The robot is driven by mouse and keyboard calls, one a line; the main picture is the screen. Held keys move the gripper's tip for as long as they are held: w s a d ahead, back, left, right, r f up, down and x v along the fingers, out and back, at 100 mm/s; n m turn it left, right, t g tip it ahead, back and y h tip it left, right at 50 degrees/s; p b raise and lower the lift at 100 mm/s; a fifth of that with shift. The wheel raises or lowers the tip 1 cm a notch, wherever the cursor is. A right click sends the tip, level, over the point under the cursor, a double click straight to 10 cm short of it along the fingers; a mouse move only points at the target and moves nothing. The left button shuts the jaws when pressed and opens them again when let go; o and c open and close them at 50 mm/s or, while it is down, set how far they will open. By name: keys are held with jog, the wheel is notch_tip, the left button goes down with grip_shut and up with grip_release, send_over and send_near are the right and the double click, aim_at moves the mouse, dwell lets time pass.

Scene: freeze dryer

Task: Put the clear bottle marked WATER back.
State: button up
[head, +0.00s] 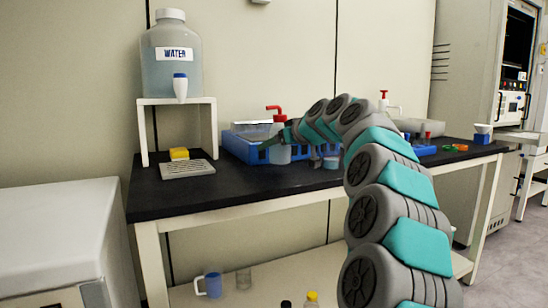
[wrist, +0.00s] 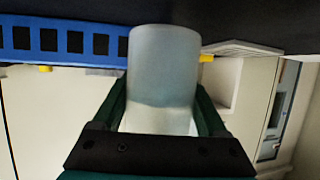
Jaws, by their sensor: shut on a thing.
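A large jug (head: 172,62) labelled WATER stands on a white stand (head: 146,135) at the left.
Another red-topped bottle (head: 384,100) stands behind my arm.

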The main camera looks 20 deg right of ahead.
aim_at(274, 156)
jog(key=shift+w+f, duration=0.15)
jog(key=shift+f, duration=1.6)
jog(key=shift+f+b, duration=0.1)
jog(key=shift+b, duration=0.2)
jog(key=o, duration=1.6)
jog(key=shift+c, duration=0.2)
jog(key=v, duration=1.2)
